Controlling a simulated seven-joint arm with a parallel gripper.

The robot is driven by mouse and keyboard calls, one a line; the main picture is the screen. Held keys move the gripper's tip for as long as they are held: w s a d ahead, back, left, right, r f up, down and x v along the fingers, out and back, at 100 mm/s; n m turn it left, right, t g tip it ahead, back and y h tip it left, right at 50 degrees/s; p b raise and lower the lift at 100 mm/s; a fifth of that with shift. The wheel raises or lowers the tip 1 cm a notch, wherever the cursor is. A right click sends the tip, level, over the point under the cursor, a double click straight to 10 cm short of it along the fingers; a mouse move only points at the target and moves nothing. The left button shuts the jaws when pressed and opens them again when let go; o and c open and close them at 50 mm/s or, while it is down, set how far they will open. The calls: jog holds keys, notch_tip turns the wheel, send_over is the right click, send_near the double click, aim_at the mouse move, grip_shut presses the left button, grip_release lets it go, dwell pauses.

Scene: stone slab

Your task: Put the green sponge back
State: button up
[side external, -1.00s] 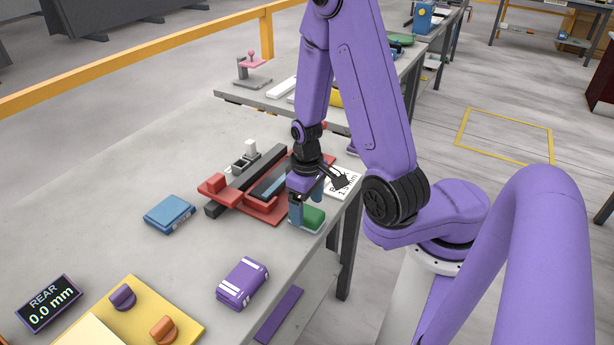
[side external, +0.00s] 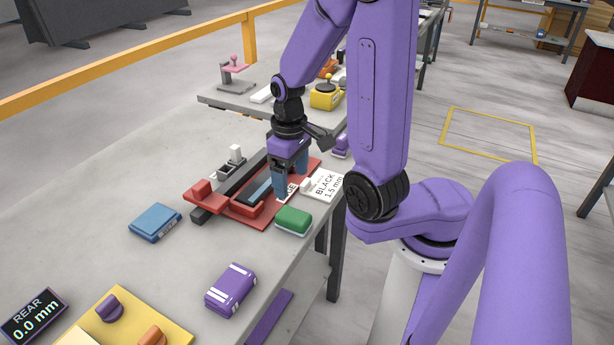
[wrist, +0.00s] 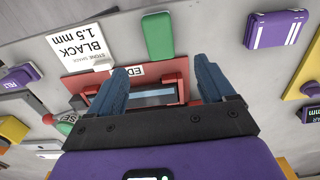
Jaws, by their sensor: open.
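The green sponge (side external: 293,220), with a pale underside, lies flat near the stone slab's right edge, in front of the red fixture (side external: 251,210). In the wrist view the sponge (wrist: 158,36) lies beyond my fingertips, above the gap between them. My gripper (side external: 291,185) is open and empty, with blue fingers. It hovers over the right end of the red fixture, apart from the sponge. The wrist view shows the open gripper (wrist: 161,75) with part of the red fixture between and below its fingers.
A white card (side external: 324,185) reading BLACK 1.5 mm lies behind the sponge. A purple block with white stripes (side external: 231,288) and a blue block (side external: 154,222) stand on the slab. A yellow board with knobs (side external: 120,318) is at the front. Bare slab lies between these.

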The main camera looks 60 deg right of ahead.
jog(key=shift+w+a+r+n, duration=0.8)
jog(key=shift+a+r+n, duration=0.9)
jog(key=shift+a+n, duration=1.3)
jog(key=s+r+n, duration=0.2)
jog(key=s+n, duration=0.4)
jog(key=s, duration=0.9)
jog(key=shift+s+d+r+n, duration=0.2)
jog(key=shift+d+r+n, duration=0.15)
jog(key=shift+d, duration=0.1)
